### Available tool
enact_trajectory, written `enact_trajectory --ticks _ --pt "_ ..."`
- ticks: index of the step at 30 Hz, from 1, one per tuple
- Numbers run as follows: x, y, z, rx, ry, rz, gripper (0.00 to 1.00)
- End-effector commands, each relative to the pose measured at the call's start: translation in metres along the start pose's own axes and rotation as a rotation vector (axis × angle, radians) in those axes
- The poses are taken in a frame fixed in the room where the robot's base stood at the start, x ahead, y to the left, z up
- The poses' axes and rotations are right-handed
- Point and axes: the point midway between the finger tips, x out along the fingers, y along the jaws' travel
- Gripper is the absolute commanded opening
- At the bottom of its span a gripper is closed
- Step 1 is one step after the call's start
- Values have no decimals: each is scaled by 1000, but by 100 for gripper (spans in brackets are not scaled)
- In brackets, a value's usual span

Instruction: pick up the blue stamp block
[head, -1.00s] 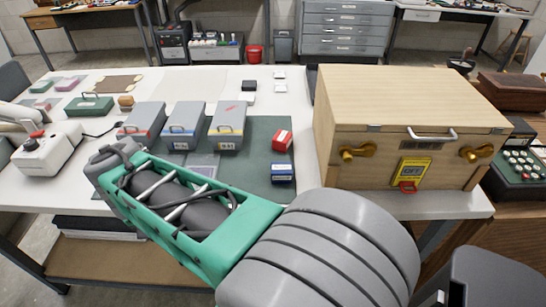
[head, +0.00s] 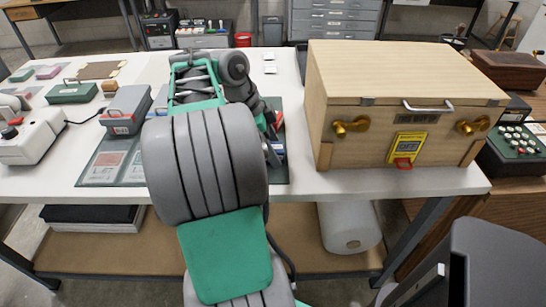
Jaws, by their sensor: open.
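The blue stamp block (head: 280,148) is on the dark green mat (head: 281,176), near its right edge. It is mostly hidden behind my gripper; only a strip of blue and white shows. My gripper (head: 271,157) points down right at the block, at its left in the picture. It is open, and I cannot tell whether its fingers are around the block or touch it. The red stamp block (head: 279,120) lies just behind, also partly covered by my wrist.
A large wooden crate (head: 352,85) with brass latches stands close on the right. A grey box (head: 125,110) and flat cards (head: 103,167) are on the mat's left. My arm covers the mat's middle.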

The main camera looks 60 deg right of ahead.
Motion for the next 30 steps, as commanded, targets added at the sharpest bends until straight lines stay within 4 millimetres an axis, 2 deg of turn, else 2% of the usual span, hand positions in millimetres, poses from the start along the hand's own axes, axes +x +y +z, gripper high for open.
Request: enact_trajectory --ticks 7,30 --pt "2 0 0 -2 0 -1 68" --pt "2 0 0 -3 0 -2 5"
